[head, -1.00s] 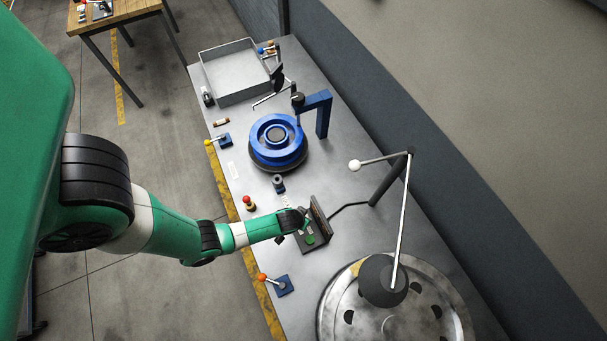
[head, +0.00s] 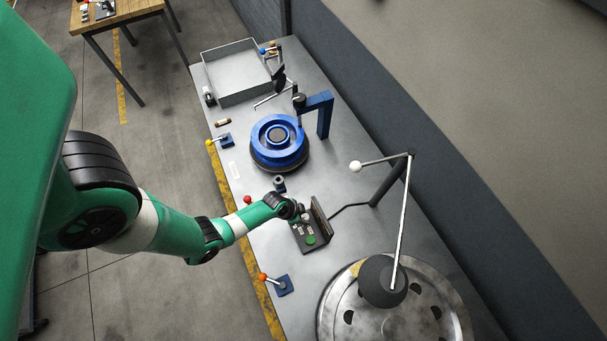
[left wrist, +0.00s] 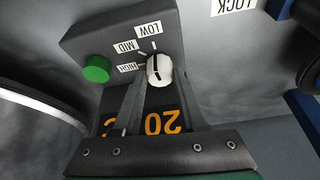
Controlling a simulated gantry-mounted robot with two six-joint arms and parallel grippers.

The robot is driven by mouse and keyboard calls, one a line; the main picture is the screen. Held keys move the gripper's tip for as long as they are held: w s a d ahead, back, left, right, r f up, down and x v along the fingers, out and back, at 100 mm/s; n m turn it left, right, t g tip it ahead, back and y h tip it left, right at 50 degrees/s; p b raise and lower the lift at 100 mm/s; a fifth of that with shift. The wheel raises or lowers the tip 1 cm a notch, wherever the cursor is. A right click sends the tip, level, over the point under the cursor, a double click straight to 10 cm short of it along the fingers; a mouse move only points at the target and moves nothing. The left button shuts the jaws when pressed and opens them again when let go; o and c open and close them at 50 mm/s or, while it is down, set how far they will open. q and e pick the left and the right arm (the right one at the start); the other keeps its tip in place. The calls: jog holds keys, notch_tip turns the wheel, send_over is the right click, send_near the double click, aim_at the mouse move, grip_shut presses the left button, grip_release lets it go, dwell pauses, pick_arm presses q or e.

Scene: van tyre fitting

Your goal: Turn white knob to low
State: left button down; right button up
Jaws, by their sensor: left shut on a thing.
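The white knob (left wrist: 160,70) sits on a dark control box (left wrist: 110,40) with LOW, MID and HIGH labels, seen in the left wrist view. A dark line on the knob runs roughly up and down in that view, its upper end towards the LOW mark. My left gripper (left wrist: 149,86) is shut on the knob, its fingers reaching up from below in that view. In the head view the control box (head: 310,238) stands on the bench, with my left gripper (head: 304,214) over it. My right gripper is not in view.
A green button (left wrist: 96,68) is beside the knob. On the bench are a blue round fixture (head: 278,143), a red knob (head: 248,199), an orange-tipped lever (head: 263,277) and a wheel (head: 340,300). A thin pole with a white ball (head: 355,166) stands to the right.

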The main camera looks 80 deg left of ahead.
pick_arm(q)
jog(key=shift+m, duration=0.5)
jog(key=shift+c, duration=2.3)
grip_release()
jog(key=shift+r, duration=0.1)
jog(key=p+v, duration=0.8)
jog(key=v, duration=0.3)
jog(key=shift+r, duration=0.2)
jog(key=shift+s+a, duration=0.1)
jog(key=shift+a, duration=0.05)
